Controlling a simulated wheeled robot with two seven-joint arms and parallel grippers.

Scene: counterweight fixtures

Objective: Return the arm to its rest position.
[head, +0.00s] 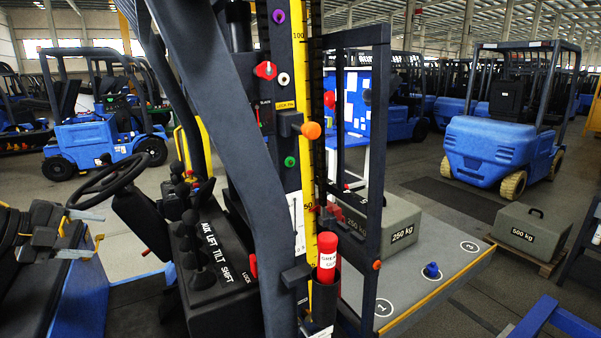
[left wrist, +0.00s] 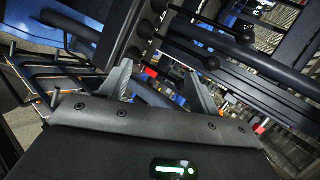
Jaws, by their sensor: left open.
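My left gripper (head: 98,232) is at the left of the head view, beside the steering wheel (head: 108,184) and left of the lever console (head: 205,255). Its two fingers are spread apart with nothing between them. In the left wrist view the gripper's two grey fingers (left wrist: 160,88) also stand apart and empty, with dark bars and knobbed levers (left wrist: 210,62) beyond them. I cannot tell how far the fingers are from the levers. My right gripper is not in the head view.
A dark mast post (head: 285,200) with coloured knobs stands right of the console. A red cylinder (head: 327,258) sits in a holder on it. Grey weights (head: 405,225) rest on a platform (head: 455,265) at the right. Blue forklifts (head: 490,145) stand behind on open floor.

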